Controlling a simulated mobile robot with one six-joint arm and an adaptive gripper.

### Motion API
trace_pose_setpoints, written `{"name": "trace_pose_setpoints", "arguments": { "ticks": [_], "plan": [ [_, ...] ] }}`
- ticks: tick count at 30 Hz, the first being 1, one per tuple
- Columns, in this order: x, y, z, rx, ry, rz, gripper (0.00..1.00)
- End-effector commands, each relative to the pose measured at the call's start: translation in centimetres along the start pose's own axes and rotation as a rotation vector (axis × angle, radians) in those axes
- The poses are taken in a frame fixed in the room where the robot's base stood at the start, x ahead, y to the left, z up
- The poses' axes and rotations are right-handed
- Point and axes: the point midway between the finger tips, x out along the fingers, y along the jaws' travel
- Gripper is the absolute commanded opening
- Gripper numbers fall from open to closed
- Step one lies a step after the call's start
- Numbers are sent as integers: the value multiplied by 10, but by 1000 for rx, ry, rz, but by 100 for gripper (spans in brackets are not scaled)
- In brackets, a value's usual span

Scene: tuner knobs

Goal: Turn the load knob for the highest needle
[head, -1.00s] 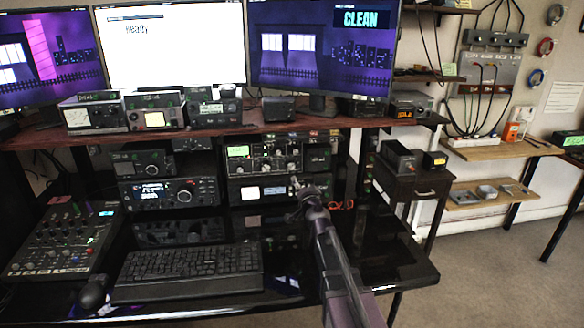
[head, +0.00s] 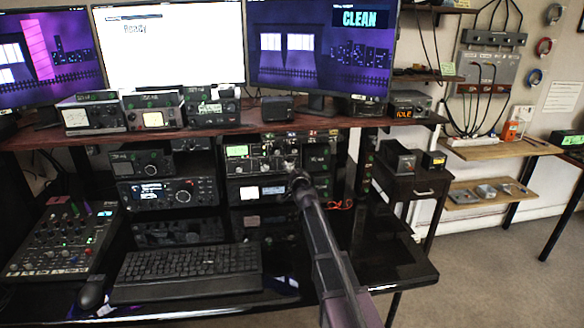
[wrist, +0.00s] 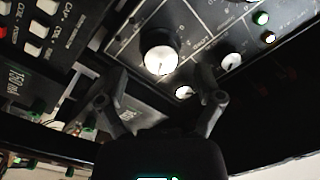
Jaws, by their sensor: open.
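The tuner panel (head: 264,141) is a dark unit with several light knobs, under the shelf. In the wrist view a large white knob (wrist: 160,54) lies ahead between my finger tips, with a smaller knob (wrist: 183,91) below it and another (wrist: 230,61) to the right. In the head view my gripper (head: 292,168) covers part of the panel. A lit green meter (head: 238,151) is at the panel's left; its needle is too small to read.
The shelf (head: 285,126) overhangs the panel. A lower unit (head: 262,190) with lit displays sits beneath it. The keyboard (head: 188,272) and mixer (head: 62,240) are on the desk at left.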

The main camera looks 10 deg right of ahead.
Motion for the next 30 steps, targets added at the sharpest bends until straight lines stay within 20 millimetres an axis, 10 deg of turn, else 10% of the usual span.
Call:
{"name": "trace_pose_setpoints", "arguments": {
  "ticks": [19,28,30],
  "plan": [
    [26,-1,1,0,-1,-1,85],
    [26,-1,1,0,-1,-1,3],
    [27,-2,1,0,-1,-1,3]
  ]
}}
